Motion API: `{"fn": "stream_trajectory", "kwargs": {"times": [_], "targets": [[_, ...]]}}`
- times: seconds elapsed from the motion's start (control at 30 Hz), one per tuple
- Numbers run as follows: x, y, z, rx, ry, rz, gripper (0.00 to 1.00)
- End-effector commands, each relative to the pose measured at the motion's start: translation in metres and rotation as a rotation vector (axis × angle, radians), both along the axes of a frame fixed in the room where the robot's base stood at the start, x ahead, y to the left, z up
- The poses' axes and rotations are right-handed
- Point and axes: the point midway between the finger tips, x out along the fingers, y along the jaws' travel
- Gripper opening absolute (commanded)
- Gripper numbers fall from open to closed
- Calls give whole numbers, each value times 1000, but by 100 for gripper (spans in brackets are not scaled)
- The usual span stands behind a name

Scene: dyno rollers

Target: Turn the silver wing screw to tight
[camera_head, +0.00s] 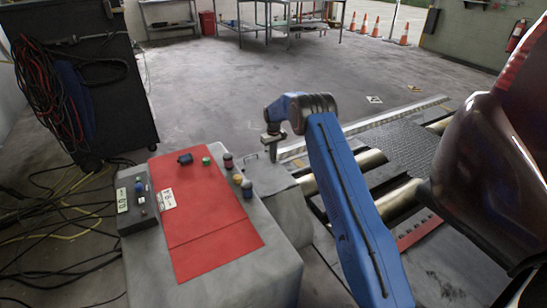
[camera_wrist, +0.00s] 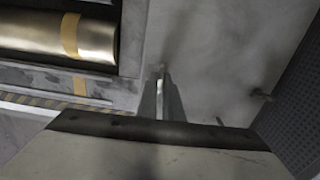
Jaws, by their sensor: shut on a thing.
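The silver wing screw (camera_wrist: 160,84) shows in the wrist view as a thin bright strip between the fingers of my gripper (camera_wrist: 161,98). My gripper is shut on it, and the fingers hide most of it. Its turn angle and how far it is screwed in cannot be told. In the head view my gripper (camera_head: 272,153) points down at the far right side of the grey cabinet (camera_head: 240,268). The screw cannot be made out there.
Metallic rollers (camera_head: 398,199) and a dark red car (camera_head: 480,165) are at the right. A small dark peg (camera_wrist: 262,95) stands right of my gripper. A dark cart (camera_head: 85,95) and cables are at the left.

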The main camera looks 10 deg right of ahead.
Motion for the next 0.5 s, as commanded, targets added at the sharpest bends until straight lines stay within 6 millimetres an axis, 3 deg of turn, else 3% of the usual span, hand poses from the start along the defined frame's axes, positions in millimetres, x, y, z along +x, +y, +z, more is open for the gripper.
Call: {"fn": "stream_trajectory", "kwargs": {"times": [0.5], "targets": [[0, 0, 0, 0, -1, -46, 0]]}}
